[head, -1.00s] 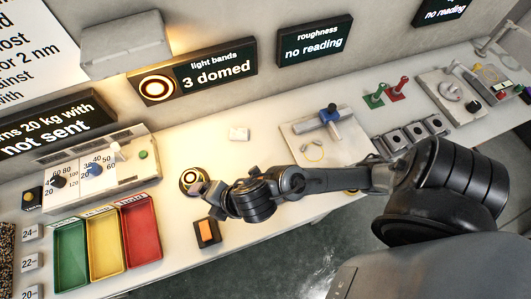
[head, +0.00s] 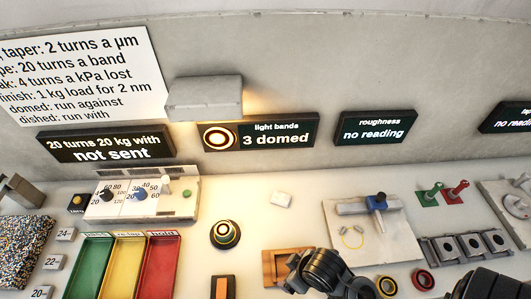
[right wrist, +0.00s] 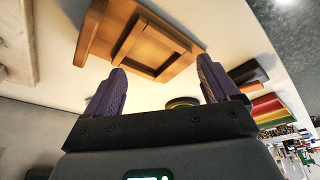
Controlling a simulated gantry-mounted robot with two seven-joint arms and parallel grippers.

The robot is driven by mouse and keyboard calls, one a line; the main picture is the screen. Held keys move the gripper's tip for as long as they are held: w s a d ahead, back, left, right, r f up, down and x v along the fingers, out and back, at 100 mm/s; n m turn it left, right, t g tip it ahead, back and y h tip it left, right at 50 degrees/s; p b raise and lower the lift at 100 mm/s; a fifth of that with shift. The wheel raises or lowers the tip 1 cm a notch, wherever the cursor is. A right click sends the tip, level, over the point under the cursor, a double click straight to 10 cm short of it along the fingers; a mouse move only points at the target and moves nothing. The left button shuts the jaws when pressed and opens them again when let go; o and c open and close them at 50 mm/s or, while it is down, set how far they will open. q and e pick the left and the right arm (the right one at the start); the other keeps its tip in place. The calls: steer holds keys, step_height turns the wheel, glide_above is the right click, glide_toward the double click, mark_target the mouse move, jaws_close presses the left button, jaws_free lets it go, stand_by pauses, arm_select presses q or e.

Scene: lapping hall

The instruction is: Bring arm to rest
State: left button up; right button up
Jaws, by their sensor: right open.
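My right arm (head: 322,270) comes in at the bottom of the head view, with its wrist over the right side of a wooden square fixture (head: 272,266). Its fingertips cannot be made out there. In the right wrist view my right gripper (right wrist: 160,88) is open, with two purple-grey fingers apart and nothing between them. The wooden fixture (right wrist: 152,45) lies beyond the fingers in that view. My left gripper is in neither view.
A ringed round piece (head: 225,234) and a black-orange block (head: 223,288) lie left of the arm. Green (head: 85,265), yellow (head: 125,265) and red (head: 162,265) trays stand farther left. A plate with a blue clamp (head: 372,228) is behind right. Bench between is clear.

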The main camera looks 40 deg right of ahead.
step_height(320, 180, up, 31)
steer(key=p, duration=3)
steer(key=shift+f, duration=0.2)
steer(key=shift+f, duration=0.2)
step_height(320, 180, down, 28)
steer(key=b, duration=2.7)
steer(key=shift+r+b, duration=0.2)
steer(key=shift+b, duration=0.15)
steer(key=shift+r, duration=0.1)
steer(key=shift+r, duration=0.1)
step_height(320, 180, up, 26)
steer(key=p, duration=2.6)
steer(key=shift+r+p, duration=0.25)
steer(key=shift+p, duration=0.1)
